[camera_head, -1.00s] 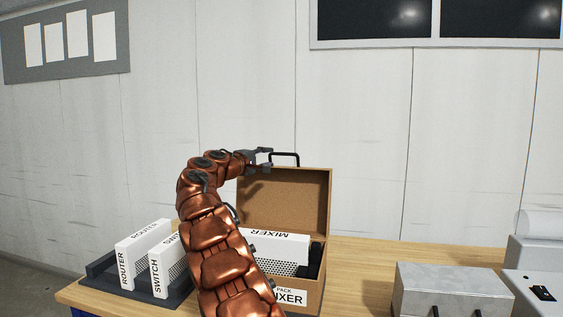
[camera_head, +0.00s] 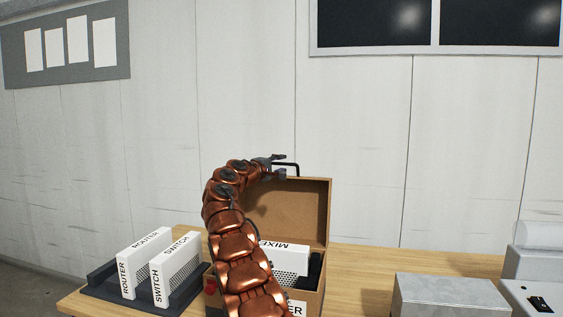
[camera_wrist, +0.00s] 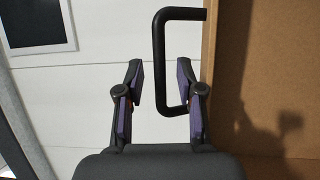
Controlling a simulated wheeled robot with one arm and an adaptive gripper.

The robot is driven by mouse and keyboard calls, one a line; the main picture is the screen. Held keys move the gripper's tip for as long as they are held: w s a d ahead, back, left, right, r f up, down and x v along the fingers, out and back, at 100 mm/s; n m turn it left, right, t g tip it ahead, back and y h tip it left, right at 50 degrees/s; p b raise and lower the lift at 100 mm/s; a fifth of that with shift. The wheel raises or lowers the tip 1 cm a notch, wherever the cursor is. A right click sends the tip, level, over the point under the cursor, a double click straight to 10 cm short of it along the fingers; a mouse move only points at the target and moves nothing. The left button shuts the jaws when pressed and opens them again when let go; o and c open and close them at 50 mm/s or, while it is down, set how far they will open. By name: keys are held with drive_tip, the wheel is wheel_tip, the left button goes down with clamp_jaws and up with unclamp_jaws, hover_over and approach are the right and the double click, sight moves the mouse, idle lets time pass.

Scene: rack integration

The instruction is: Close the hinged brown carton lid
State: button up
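The brown carton (camera_head: 318,299) stands on the bench with its hinged lid (camera_head: 300,212) upright, so the carton is open. A black handle (camera_head: 291,164) rises from the lid's top edge. My gripper (camera_head: 281,166) is at the left part of this handle. In the wrist view my gripper (camera_wrist: 163,88) is open, its fingers spread apart. There the handle (camera_wrist: 160,60) reaches between the fingertips, close to the right finger, and the lid (camera_wrist: 290,70) fills the right side. I cannot tell whether a finger touches the handle. A white mixer box (camera_head: 285,258) lies inside the carton, partly hidden by my arm.
A dark rack (camera_head: 104,284) at the left holds the white router box (camera_head: 143,262) and switch box (camera_head: 177,268). A grey metal case (camera_head: 450,296) stands right of the carton. Bare bench top (camera_head: 365,262) lies between them.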

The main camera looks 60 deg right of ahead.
drive_tip(key=shift+d, duration=0.5)
drive_tip(key=shift+c, duration=0.2)
clamp_jaws()
idle(0.4)
